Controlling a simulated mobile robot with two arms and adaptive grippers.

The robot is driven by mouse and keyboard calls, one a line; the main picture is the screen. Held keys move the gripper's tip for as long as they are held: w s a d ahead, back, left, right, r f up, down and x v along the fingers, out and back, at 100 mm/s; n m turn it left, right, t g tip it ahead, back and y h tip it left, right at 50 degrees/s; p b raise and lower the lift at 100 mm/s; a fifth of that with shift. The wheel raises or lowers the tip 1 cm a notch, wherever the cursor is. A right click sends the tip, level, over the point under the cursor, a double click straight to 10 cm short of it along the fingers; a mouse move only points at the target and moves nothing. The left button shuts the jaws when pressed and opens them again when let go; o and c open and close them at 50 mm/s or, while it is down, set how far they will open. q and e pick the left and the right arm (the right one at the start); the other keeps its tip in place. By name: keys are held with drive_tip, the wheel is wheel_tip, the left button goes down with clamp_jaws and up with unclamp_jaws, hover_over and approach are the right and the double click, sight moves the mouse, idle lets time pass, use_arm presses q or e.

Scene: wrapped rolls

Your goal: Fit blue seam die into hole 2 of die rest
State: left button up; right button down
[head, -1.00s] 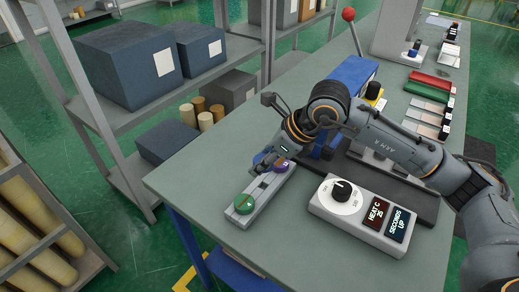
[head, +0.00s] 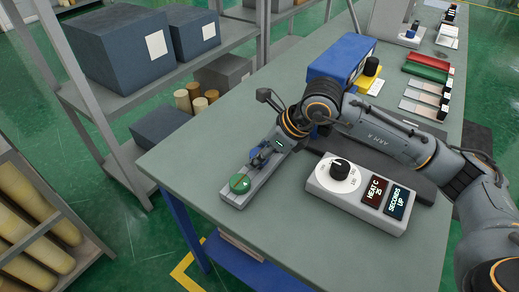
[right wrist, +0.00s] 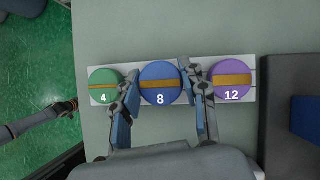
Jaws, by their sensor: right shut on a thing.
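The blue seam die (right wrist: 161,84), marked 8, is between the two fingers of my right gripper (right wrist: 160,100), which is shut on it. It lines up with the middle of the grey die rest (right wrist: 251,92); how deep it sits, I cannot tell. The green die (right wrist: 105,88), marked 4, and the purple die (right wrist: 232,79), marked 12, stand on either side. In the head view my right gripper (head: 261,155) is over the die rest (head: 240,203), just beyond the green die (head: 240,183). A dark arm part, probably my left gripper (right wrist: 66,110), shows at the left of the wrist view.
The heat control box (head: 355,200) with a dial stands right of the die rest. A blue box (head: 340,58), a yellow item (head: 368,80) and coloured trays (head: 427,73) are farther back.

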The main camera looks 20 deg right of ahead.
drive_tip(key=shift+f, duration=0.1)
idle(0.6)
drive_tip(key=shift+b, duration=0.55)
idle(0.3)
drive_tip(key=shift+f+b, duration=0.55)
drive_tip(key=shift+b, duration=0.05)
drive_tip(key=c, duration=0.6)
unclamp_jaws()
drive_tip(key=shift+r, duration=0.1)
drive_tip(key=shift+c, duration=0.2)
